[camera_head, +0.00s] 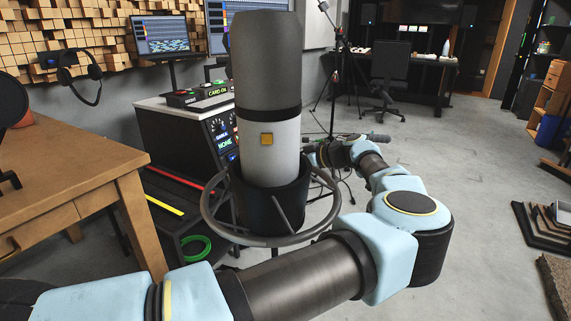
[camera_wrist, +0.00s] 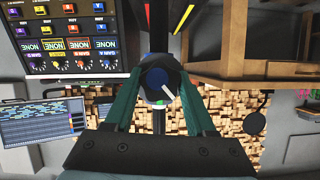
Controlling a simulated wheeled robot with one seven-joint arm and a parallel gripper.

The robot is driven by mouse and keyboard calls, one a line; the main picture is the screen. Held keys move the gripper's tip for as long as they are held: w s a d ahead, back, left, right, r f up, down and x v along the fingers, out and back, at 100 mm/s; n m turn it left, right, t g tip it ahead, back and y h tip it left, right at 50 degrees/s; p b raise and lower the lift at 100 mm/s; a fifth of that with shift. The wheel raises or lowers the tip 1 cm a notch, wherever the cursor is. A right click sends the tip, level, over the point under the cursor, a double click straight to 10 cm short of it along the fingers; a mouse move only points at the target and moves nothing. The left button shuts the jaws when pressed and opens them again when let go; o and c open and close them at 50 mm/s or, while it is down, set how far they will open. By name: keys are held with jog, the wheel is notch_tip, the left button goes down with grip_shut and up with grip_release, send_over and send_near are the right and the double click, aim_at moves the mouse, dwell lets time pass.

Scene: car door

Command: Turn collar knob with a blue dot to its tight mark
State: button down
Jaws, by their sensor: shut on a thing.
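In the wrist view, a round dark knob (camera_wrist: 154,82) with a blue patch on its face and a white pointer sits between my fingertips. The pointer slants toward the lower right of that picture. My gripper (camera_wrist: 158,92) has its two green fingers closed on the knob's sides. A tight mark cannot be made out. In the head view, my arm reaches around behind the large grey microphone, and my gripper (camera_head: 318,154) is small and partly hidden there. The knob cannot be made out in that view.
The microphone (camera_head: 268,80) in its ring mount (camera_head: 270,238) blocks much of the head view. A wooden table (camera_head: 70,170) stands at left, beside a rack with a control panel (camera_head: 215,135). A thin stand (camera_head: 337,70) rises behind my gripper. Open floor (camera_head: 470,150) lies to the right.

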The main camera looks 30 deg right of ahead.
jog(key=shift+d+f+m+g+y+b, duration=0.15)
jog(key=shift+m+g+y+b, duration=0.15)
jog(key=shift+m+y+b, duration=0.6)
jog(key=shift+m+y, duration=0.3)
jog(key=shift+m, duration=0.7)
jog(key=shift+c, duration=1.1)
grip_release()
jog(key=v, duration=1)
jog(key=shift+s+d+r+b, duration=0.2)
jog(key=shift+r+b, duration=0.15)
jog(key=shift+r, duration=0.05)
jog(key=shift+f, duration=0.1)
